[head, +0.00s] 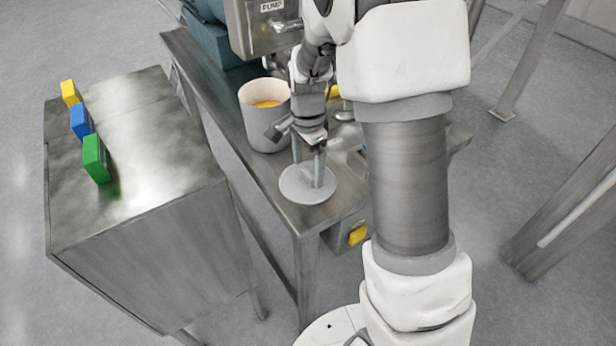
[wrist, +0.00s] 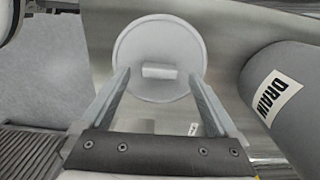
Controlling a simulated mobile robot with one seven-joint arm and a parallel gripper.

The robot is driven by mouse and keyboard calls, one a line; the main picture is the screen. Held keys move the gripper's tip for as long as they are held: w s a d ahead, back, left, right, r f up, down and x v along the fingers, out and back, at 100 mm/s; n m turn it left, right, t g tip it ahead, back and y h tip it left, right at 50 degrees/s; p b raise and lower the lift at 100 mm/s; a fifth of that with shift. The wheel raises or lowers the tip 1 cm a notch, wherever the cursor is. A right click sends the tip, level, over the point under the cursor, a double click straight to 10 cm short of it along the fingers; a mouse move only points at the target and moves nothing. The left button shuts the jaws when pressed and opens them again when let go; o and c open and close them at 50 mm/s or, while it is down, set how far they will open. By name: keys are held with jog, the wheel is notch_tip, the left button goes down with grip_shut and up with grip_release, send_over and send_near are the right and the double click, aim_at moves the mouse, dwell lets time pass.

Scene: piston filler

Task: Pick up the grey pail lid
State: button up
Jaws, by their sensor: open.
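The grey pail lid (head: 300,190) is a round disc lying flat near the front end of the steel table. In the wrist view the lid (wrist: 140,50) shows a raised bar handle (wrist: 159,72) across its middle. My gripper (head: 307,168) is open, with its fingers pointing down over the lid. In the wrist view my gripper (wrist: 160,82) has one finger on each side of the handle, with clear gaps. I cannot tell how far the fingertips are above the lid.
A light pail (head: 256,128) with orange contents stands behind the lid; its DRAIN label shows in the wrist view (wrist: 278,98). A steel cabinet (head: 150,215) at left carries yellow, blue and green blocks. A machine labelled PUMP (head: 262,30) stands at the back.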

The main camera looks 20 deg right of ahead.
jog(key=shift+f, duration=0.75)
jog(key=c, duration=1.5)
